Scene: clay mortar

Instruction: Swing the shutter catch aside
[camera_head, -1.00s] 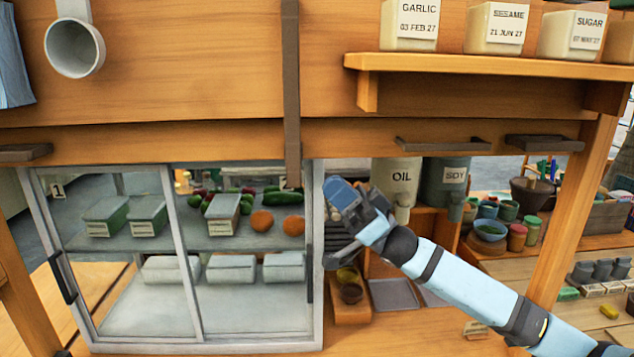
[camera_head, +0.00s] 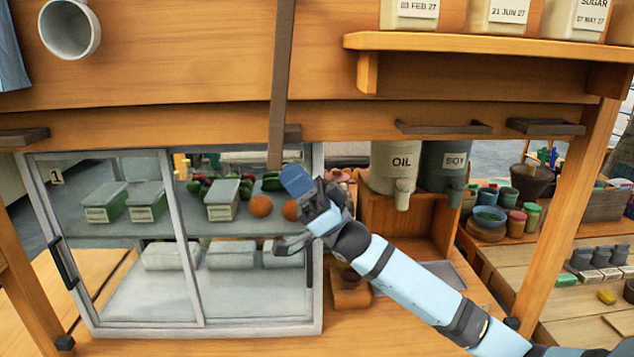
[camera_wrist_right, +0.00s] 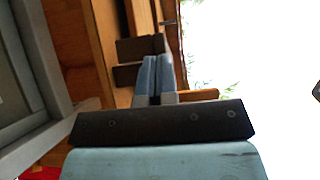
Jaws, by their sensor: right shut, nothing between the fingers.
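The shutter catch, a long dark bar (camera_head: 280,85), hangs in front of the wooden shutter (camera_head: 180,60). It leans slightly, its lower end toward the left; its top is cut off by the picture edge. A small dark bracket (camera_head: 292,132) shows just right of its lower part. My right gripper (camera_head: 293,180) is shut and empty, its blue fingertips just below and right of the bar's lower end. I cannot tell whether they touch. In the right wrist view the shut fingers (camera_wrist_right: 152,78) point toward dark pieces beside the wood. My left gripper is out of view.
A glass-fronted cabinet (camera_head: 315,220) with sliding panes stands below the shutter, behind my gripper. A shelf (camera_head: 480,43) with labelled jars is at the upper right. Oil (camera_head: 397,165) and soy (camera_head: 446,172) dispensers stand right of the cabinet. A cup (camera_head: 68,28) hangs upper left.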

